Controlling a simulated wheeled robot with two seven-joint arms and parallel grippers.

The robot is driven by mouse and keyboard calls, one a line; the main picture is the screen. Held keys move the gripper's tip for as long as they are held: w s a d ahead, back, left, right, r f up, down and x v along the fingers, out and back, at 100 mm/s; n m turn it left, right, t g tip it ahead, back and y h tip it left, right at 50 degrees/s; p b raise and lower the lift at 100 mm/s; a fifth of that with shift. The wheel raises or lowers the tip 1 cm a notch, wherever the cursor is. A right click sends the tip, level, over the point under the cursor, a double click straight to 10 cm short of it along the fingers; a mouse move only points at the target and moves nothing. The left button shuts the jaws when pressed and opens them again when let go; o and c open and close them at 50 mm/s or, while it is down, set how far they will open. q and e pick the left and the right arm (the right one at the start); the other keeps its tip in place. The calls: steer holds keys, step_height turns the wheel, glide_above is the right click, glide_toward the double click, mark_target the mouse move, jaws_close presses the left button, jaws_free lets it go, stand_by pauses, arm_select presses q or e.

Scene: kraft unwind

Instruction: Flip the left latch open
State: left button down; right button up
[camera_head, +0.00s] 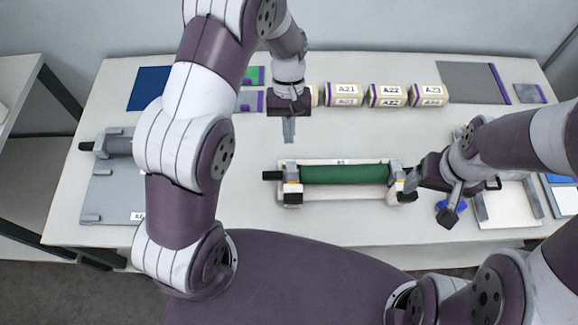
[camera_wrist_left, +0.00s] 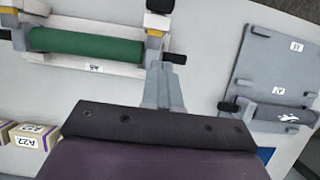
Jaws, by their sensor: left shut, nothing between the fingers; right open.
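A green roll (camera_head: 345,174) lies in a pale cradle (camera_head: 340,196) in the middle of the table. The left latch (camera_head: 292,186) is a grey and yellow block at the cradle's left end, and a black stub sticks out beside it. In the left wrist view the latch (camera_wrist_left: 155,30) is at the top, beyond my fingertips; its exact angle is hard to tell. My left gripper (camera_head: 289,137) is shut and empty, pointing down behind the latch and apart from it. My right gripper (camera_head: 428,194) is open near the cradle's right end.
Several labelled boxes (camera_head: 387,95) stand in a row behind the cradle. A grey plate with a roller fixture (camera_head: 112,200) is at the left. A white tray (camera_head: 510,207) lies at the right. The table around the cradle's left end is clear.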

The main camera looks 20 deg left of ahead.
arm_select(q)
steer(key=shift+b+x, duration=1.8)
steer(key=shift+x, duration=0.05)
steer(key=p, duration=0.3)
glide_above(289, 175)
step_height(289, 175, down, 6)
steer(key=s+p, duration=0.1)
steer(key=s+d, duration=0.1)
steer(key=s, duration=0.1)
steer(key=shift+s+r+p, duration=0.1)
steer(key=shift+s+p, duration=0.05)
steer(key=shift+p, duration=0.25)
steer(key=shift+s, duration=0.3)
steer(key=shift+w, duration=0.1)
